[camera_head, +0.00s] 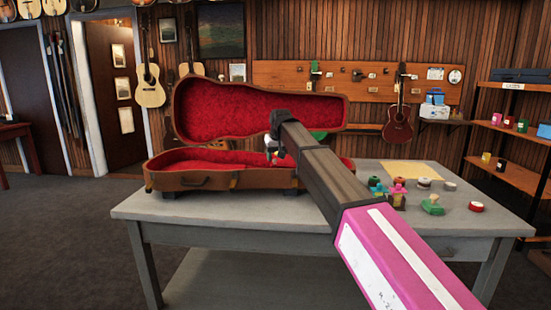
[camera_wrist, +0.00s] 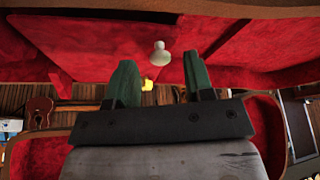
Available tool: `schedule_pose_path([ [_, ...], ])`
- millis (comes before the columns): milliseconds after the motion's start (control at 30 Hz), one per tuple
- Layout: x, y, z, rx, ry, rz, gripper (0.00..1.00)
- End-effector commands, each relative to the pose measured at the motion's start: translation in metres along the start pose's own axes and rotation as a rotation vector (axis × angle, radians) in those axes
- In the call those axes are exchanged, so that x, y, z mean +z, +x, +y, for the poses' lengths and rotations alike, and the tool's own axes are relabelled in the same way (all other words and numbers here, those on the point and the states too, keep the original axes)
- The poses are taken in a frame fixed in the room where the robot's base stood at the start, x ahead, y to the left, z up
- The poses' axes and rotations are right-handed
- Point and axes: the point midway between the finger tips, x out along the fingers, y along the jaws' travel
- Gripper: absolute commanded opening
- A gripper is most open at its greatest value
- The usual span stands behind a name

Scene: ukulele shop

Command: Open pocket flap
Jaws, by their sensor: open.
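An open ukulele case (camera_head: 215,182) with brown sides and red plush lining lies on the grey table, its lid (camera_head: 250,110) standing up at the back. In the wrist view, the red lining fills the top, with a seamed panel (camera_wrist: 95,50) that looks like the pocket flap. A small pale knob (camera_wrist: 160,52) shows against it. My gripper (camera_wrist: 158,70) is open, with its green fingers on either side of the knob's line and nothing visibly between them. I cannot tell whether the fingers reach the knob. In the head view, my arm hides most of the gripper and the case's right end.
The grey table (camera_head: 200,213) holds a yellow sheet (camera_head: 408,172), a green object (camera_head: 432,205), a red-and-white roll (camera_head: 476,206) and several small bottles right of my arm. The table's front left is bare. Shelves (camera_head: 510,143) stand at the right.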

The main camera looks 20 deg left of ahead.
Motion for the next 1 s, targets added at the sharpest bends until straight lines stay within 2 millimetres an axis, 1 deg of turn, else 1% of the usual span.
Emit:
schedule_pose_path([
  [33, 0.0, 0.0045, 0.0, 0.0, 0.0, -0.001, 0.48],
  [133, 0.0002, 0.0088, 0.0, 0.0, 0.0, -0.001, 0.48],
  [400, 0.0001, 0.0097, -0.0001, 0.0, 0.0, 0.0, 0.48],
  [433, 0.0001, 0.0097, 0.0, 0.0, 0.0, 0.0, 0.45],
  [467, 0.0001, 0.0097, 0.0, 0.0, 0.0, 0.0, 0.35],
  [500, 0.0001, 0.0096, 0.0, 0.0, 0.0, 0.0, 0.22],
  [567, 0.0001, 0.0096, 0.0, 0.0, 0.0, 0.0, 0.02],
  [600, 0.0001, 0.0095, -0.0001, 0.0, 0.0, 0.0, 0.0],
  [833, -0.0001, 0.008, 0.0005, -0.009, 0.004, 0.004, 0.0],
  [1000, -0.0015, 0.0014, 0.0036, -0.051, 0.023, 0.024, 0.0],
])
